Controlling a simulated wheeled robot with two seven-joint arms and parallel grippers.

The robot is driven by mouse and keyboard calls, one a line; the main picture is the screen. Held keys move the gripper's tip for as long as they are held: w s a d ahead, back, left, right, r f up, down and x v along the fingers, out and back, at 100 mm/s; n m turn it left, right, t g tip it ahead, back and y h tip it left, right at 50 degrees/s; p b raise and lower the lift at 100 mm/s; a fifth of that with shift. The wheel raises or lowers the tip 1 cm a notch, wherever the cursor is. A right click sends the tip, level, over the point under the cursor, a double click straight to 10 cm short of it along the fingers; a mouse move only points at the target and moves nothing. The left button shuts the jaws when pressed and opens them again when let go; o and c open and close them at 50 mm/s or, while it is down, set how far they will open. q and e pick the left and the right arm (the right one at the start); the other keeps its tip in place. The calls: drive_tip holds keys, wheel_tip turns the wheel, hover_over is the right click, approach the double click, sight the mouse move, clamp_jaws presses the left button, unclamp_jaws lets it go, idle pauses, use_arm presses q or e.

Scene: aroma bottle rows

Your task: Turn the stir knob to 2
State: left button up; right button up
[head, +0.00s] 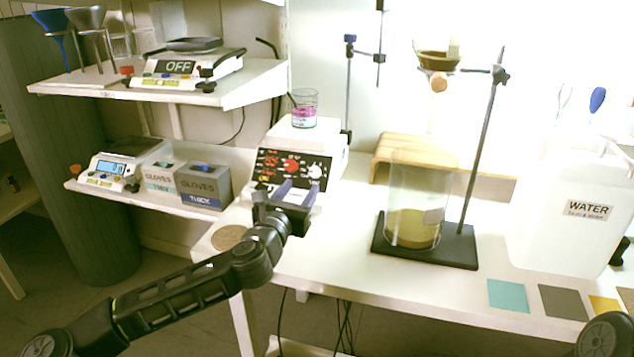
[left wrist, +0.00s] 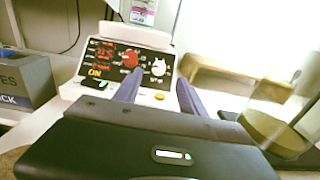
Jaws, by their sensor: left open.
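The hot-plate stirrer (head: 330,150) stands on the bench with its black panel facing me. The panel carries a red knob (head: 291,167) and a white knob (head: 315,171); their small labels are too blurred to read. In the left wrist view, the red knob (left wrist: 131,60) is on the left and the white knob (left wrist: 159,68) on the right. Red lit readouts and "ON" show at the panel's left. My left gripper (head: 299,190) is open and empty in front of the panel. In the left wrist view, its two fingers (left wrist: 158,84) appear on either side of the white knob, apart from it.
A beaker with pink liquid (head: 304,112) stands on the stirrer. To the right are a large beaker (head: 412,215) on a stand base and a water container (head: 567,235). Glove boxes (head: 204,186) and a balance (head: 118,165) sit on the left shelf.

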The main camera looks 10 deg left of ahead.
sight(314, 172)
use_arm(q)
drive_tip(key=shift+w+f, duration=0.35)
drive_tip(key=shift+f, duration=0.2)
drive_tip(key=shift+w, duration=0.15)
drive_tip(key=shift+r, duration=0.2)
drive_tip(key=shift+w+d+b, duration=0.15)
drive_tip(key=shift+w+d, duration=0.05)
drive_tip(key=shift+w, duration=1.7)
drive_tip(key=shift+w+d+b, duration=0.15)
drive_tip(key=shift+w, duration=1.75)
clamp_jaws()
